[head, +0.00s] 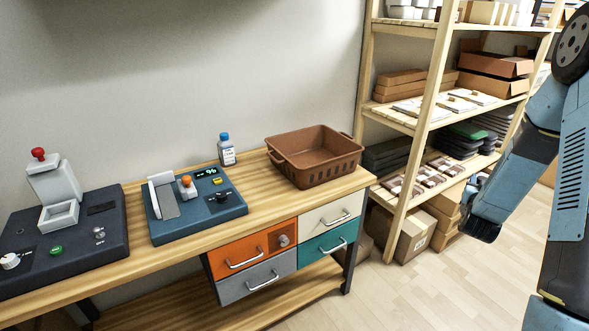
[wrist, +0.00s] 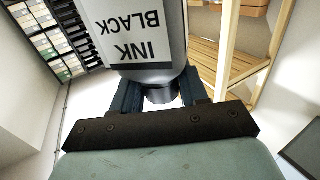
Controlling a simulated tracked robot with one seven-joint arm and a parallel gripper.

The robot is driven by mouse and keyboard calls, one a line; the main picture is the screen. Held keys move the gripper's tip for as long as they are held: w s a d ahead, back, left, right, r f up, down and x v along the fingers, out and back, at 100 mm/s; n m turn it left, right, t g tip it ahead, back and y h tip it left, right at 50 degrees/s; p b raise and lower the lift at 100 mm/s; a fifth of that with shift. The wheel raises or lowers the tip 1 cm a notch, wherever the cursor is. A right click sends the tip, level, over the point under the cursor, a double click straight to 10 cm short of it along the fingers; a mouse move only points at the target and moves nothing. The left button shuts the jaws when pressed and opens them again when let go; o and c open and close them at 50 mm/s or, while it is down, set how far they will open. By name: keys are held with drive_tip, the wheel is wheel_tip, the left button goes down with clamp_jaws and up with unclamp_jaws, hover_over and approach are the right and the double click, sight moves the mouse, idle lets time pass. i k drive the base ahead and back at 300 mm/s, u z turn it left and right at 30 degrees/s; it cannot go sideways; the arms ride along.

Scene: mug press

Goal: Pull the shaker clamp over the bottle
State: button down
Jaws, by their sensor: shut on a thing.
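In the wrist view my gripper (wrist: 160,92) is shut on the dark neck or cap of a grey-white bottle (wrist: 130,25). The bottle's label reads "INK BLACK" upside down in the picture. In the head view my arm is at the far right, away from the bench, and the fingers and held bottle cannot be made out there. A dark blue device (head: 228,205) with a green display stands on the bench, with a tilted grey plate (head: 165,198) and an orange-topped part (head: 187,186). I cannot tell which part is the shaker clamp.
A black device (head: 85,255) with a raised white flap and red knob (head: 38,153) stands at the bench's left. A blue-capped bottle (head: 227,152) stands behind the blue device. A brown basket (head: 330,175) is to its right. Shelves (head: 425,120) stand further right; the floor (head: 410,290) in front is clear.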

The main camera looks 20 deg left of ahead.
sight(40, 163)
drive_tip(key=z, duration=1.95)
drive_tip(key=i, duration=0.15)
drive_tip(key=u, duration=2.85)
